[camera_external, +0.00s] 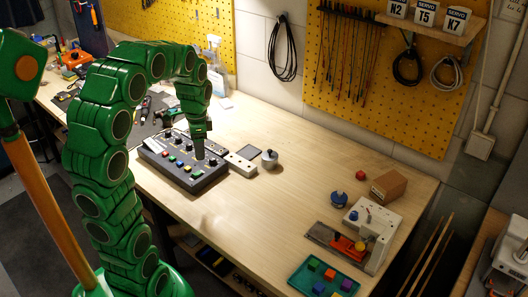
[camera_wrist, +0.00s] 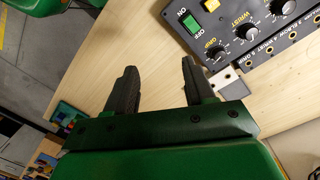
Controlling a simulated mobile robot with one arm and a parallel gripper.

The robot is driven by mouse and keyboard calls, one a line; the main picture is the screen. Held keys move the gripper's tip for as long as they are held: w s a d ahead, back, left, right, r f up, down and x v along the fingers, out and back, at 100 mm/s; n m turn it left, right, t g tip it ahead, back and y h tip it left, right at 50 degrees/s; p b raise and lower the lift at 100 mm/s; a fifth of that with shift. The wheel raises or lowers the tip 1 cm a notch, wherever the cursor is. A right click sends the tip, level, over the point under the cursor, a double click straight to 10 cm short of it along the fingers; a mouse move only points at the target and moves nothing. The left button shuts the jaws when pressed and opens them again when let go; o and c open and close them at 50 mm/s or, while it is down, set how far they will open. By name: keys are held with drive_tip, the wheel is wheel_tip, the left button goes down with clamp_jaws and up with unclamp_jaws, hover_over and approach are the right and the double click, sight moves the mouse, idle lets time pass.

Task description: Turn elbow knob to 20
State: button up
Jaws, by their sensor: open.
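The dark control box (camera_external: 185,172) with its knobs and coloured buttons sits on the bench in the outside view. My gripper (camera_external: 199,155) points down over its right part there. In the wrist view the box's panel (camera_wrist: 262,62) fills the upper right corner. It shows the GRIP knob (camera_wrist: 217,53), the WRIST knob (camera_wrist: 245,33) and a third black knob (camera_wrist: 280,7) at the top edge, whose name is cut off. I cannot confirm it as the elbow knob or read its setting. My gripper (camera_wrist: 158,68) is open and empty, beside the panel over bare wood.
A green ON/OFF switch (camera_wrist: 190,21) and a yellow button (camera_wrist: 211,5) are on the panel. A pale block (camera_external: 240,163) and a grey round piece (camera_external: 269,159) stand right of the box. The bench middle (camera_external: 275,210) is clear. A teal tray (camera_external: 308,285) lies front right.

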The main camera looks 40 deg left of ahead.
drive_tip(key=w+a+f+m, duration=0.25)
drive_tip(key=w+a, duration=0.45)
drive_tip(key=a, duration=0.4)
drive_tip(key=m, duration=0.4)
hover_over(189, 144)
wheel_tip(189, 144, down, 2)
drive_tip(key=shift+f+n+t, duration=0.25)
drive_tip(key=shift+t, duration=0.15)
drive_tip(key=shift+f, duration=3.85)
drive_tip(key=shift+c, duration=0.3)
clamp_jaws()
